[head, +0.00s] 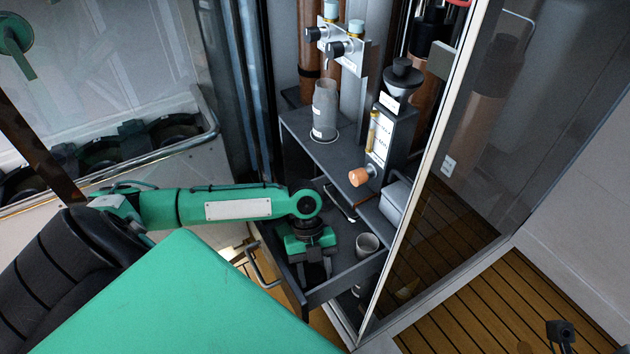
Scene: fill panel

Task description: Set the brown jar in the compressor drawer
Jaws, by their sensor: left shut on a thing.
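My left gripper (314,281) points down inside the pulled-out grey drawer (345,281) at the bottom of the cabinet. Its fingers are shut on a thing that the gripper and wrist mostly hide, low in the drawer. I take it for the brown jar, but its colour and base do not show. I cannot tell whether it touches the drawer floor. A grey cup (367,243) stands in the drawer to the right of the gripper. My right gripper is not in view.
A grey box (397,200) sits at the right. A glass door (480,130) stands open on the right. A bar handle (262,270) projects from the drawer front.

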